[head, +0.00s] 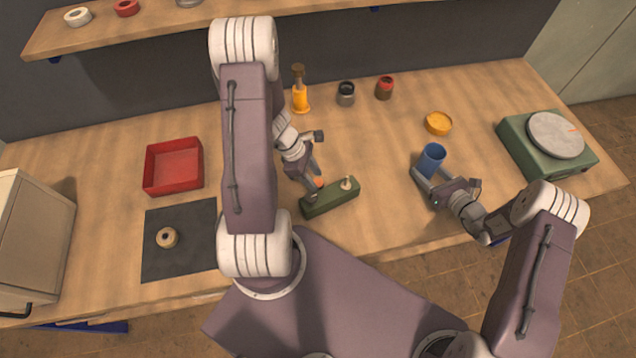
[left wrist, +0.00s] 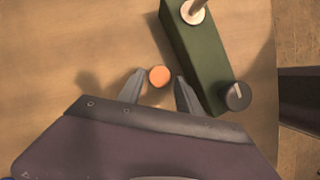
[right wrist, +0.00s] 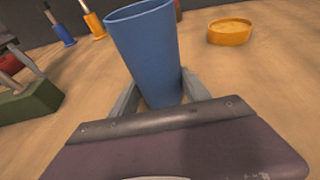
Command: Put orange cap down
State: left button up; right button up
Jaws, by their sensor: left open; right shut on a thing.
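The small orange cap (left wrist: 159,75) appears to rest on the table between the parted fingertips of my left gripper (left wrist: 158,90), with a gap on each side. In the head view the orange cap (head: 319,182) shows close to the left gripper (head: 313,185), beside the green box. My left gripper is open. My right gripper (head: 430,178) is shut on a blue cup (head: 432,158), which stands upright. In the right wrist view the blue cup (right wrist: 147,50) sits between the fingers.
A green box (head: 331,198) with a knob and peg stands right beside the cap. A red tray (head: 156,183) and dark mat (head: 190,255) lie left.

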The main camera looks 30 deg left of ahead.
pick_arm(q)
jog(key=shift+w+d+f, duration=0.15)
jog(key=shift+f, duration=0.45)
grip_shut()
notch_tip(320, 180, up, 10)
